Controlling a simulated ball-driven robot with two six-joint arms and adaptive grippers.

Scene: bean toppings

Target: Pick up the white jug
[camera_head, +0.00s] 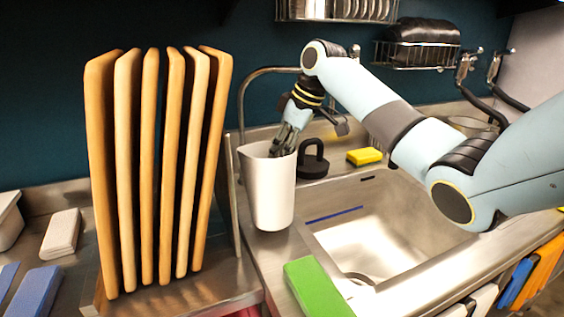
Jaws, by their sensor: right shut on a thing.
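The white jug (268,190) is upright in the middle of the view, at the left edge of the sink. My right gripper (283,146) reaches down from above at the jug's rim and is shut on it, with the fingertips partly hidden by the rim. I cannot tell whether the jug's base touches the counter. My left gripper is not in the view.
Wooden boards (150,170) stand in a rack close to the jug's left. The metal sink (385,215) is to the right. A yellow sponge (364,156), a black stopper-like object (313,160) and a green block (317,288) lie around it. A tap (243,100) rises behind the jug.

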